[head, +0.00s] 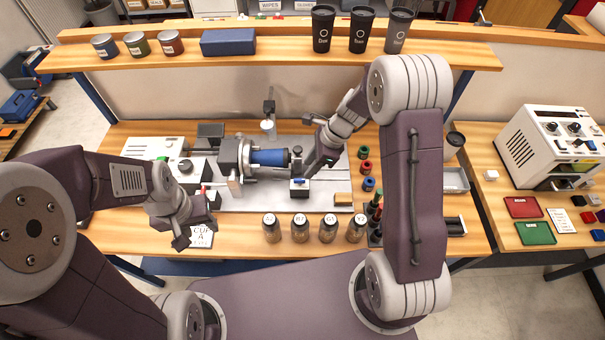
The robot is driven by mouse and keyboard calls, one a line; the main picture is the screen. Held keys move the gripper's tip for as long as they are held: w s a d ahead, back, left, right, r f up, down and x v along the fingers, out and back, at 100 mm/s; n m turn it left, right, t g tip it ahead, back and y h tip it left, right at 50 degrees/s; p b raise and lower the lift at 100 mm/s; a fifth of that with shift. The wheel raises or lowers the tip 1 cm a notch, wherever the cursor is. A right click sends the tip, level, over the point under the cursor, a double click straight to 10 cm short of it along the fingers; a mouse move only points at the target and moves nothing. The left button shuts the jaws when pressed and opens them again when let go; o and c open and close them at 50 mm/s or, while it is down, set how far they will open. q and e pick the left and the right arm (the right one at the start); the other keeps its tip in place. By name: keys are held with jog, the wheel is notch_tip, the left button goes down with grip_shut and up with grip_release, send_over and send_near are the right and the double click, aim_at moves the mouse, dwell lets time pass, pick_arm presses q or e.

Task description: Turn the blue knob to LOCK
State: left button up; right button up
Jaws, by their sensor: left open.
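A small blue knob (299,181) sits on top of a small dark and white block (299,192) on the grey machine plate (260,200). Its markings are too small to read. My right gripper (308,174) reaches down from the upper right, with its tip right by the knob. I cannot tell whether its fingers touch the knob or are closed. My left gripper (195,233) is open and empty at the front left of the bench, above a white card, well apart from the knob.
A blue cylinder (270,157) lies in a rotary chuck (231,156) left of the knob. Several labelled cans, such as one (328,228), line the front of the plate. A shelf (270,60) with cups and tins spans the back.

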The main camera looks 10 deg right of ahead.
aim_at(300, 179)
jog(key=x, duration=0.6)
jog(key=shift+w+f, duration=0.2)
jog(key=shift+f, duration=0.2)
jog(key=shift+a+f, duration=0.15)
jog(key=shift+f, duration=0.05)
jog(key=shift+f, duration=0.1)
grip_shut()
